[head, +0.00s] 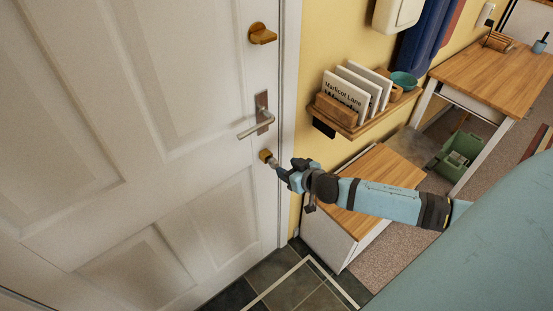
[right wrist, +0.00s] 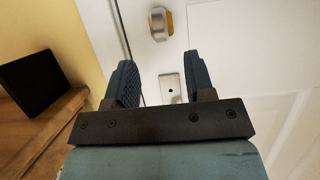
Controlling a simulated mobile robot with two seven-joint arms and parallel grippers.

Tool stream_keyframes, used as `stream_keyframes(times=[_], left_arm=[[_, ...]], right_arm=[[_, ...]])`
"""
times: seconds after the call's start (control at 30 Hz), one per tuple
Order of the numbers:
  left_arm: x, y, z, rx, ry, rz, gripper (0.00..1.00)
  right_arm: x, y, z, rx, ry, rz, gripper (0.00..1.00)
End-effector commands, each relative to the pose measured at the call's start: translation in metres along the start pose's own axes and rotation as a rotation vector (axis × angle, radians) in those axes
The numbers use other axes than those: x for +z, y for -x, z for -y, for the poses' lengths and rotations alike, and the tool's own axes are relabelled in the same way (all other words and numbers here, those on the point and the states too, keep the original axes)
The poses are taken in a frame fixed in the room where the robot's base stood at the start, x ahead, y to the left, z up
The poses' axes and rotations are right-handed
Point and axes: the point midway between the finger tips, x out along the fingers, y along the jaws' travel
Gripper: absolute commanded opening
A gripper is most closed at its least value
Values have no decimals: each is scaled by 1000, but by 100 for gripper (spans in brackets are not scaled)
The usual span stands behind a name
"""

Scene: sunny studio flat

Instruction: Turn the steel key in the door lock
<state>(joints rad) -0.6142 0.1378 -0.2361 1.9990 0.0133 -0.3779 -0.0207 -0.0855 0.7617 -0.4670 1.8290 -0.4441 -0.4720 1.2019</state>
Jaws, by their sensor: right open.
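The white door (head: 200,190) fills the left of the head view and looks shut. A small brass lock (head: 265,156) sits below the steel lever handle (head: 256,127). My right gripper (head: 279,170) is close beside this lock, at its lower right. In the right wrist view its two fingers (right wrist: 160,60) are apart with nothing between them. Beyond them is a steel plate with a dark hole (right wrist: 170,88), and a steel-and-brass fitting (right wrist: 160,23) shows at the top. I cannot clearly make out the steel key. My left gripper is not in view.
A brass thumb-turn (head: 262,34) is higher on the door. A wall shelf (head: 368,119) with letters stands right of the frame, above a wood-topped cabinet (head: 379,178) under my right arm. A desk (head: 490,75) and green bin (head: 459,151) are farther right.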

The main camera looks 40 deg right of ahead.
Motion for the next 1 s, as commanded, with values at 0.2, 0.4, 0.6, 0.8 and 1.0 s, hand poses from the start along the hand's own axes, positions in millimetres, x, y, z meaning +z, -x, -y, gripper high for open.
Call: stream_keyframes(times=[0.2,0.4,0.6,0.8,1.0], left_arm=[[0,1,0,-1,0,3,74],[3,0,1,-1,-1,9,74],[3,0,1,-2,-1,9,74],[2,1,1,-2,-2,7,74],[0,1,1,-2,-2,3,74]], right_arm=[[-1,-42,0,0,-1,-1,49],[0,-65,0,-1,1,0,49],[0,-73,0,-1,0,1,49],[0,-73,1,-1,0,1,49],[0,-73,0,-1,0,1,10]])
